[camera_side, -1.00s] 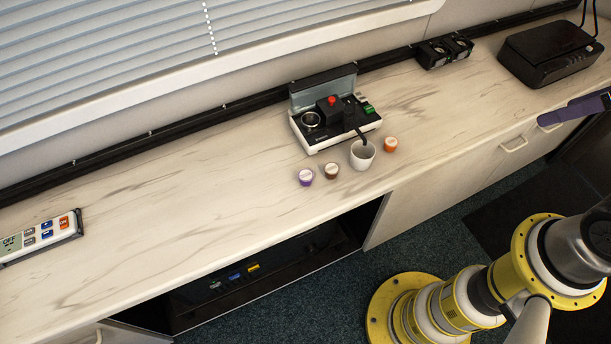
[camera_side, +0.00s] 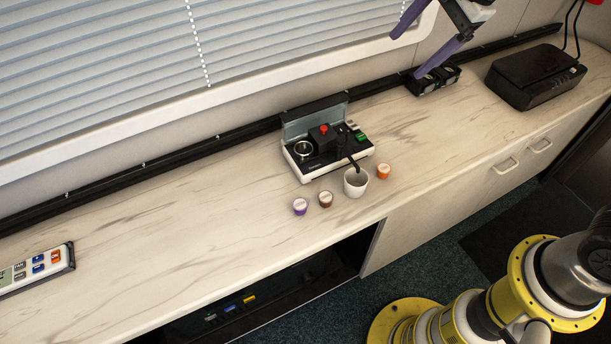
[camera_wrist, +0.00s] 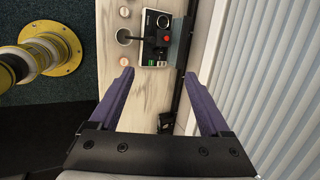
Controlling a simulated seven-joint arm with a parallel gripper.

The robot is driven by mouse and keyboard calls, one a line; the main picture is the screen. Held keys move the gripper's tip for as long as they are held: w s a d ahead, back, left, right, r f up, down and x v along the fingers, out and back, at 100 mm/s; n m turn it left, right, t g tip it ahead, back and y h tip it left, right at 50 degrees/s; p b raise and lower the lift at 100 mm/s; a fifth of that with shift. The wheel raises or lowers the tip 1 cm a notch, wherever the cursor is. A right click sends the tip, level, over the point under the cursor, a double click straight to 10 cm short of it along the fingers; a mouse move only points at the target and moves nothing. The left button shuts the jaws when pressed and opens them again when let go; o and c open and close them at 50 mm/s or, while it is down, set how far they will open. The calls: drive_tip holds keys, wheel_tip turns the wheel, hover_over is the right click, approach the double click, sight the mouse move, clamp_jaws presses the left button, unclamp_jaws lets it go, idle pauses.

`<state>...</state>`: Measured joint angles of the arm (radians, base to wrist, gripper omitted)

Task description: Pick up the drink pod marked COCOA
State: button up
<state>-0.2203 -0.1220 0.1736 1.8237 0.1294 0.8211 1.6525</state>
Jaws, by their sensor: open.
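Three drink pods stand on the counter in the side view: a purple pod (camera_side: 300,206), a brown pod (camera_side: 325,199) and an orange pod (camera_side: 383,171). Their lettering is too small to read, so I cannot tell which says COCOA. The wrist view shows two pods, one nearer my gripper (camera_wrist: 126,61) and one at the top edge (camera_wrist: 124,12). My gripper (camera_side: 408,55) is open and empty, its purple fingers raised at the upper right, well apart from the pods. In the wrist view, its fingertips (camera_wrist: 159,76) spread wide below the coffee machine.
A white cup (camera_side: 356,182) stands between the brown and orange pods, in front of the open-lidded coffee machine (camera_side: 328,150). A black box (camera_side: 537,78) and a small dark device (camera_side: 434,82) stand at the right. A button panel (camera_side: 36,270) lies left. The counter's left-middle is clear.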

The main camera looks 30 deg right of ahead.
drive_tip(key=w+a+f+m+g, duration=0.1)
drive_tip(key=w+a+f+m, duration=0.1)
drive_tip(key=w+a+f, duration=0.35)
drive_tip(key=n+g, duration=0.1)
drive_tip(key=g, duration=0.3)
hover_over(300, 204)
drive_tip(key=f, duration=2.5)
drive_tip(key=shift+d, duration=0.3)
drive_tip(key=shift+a+f, duration=0.2)
drive_tip(key=shift+f, duration=2.9)
clamp_jaws()
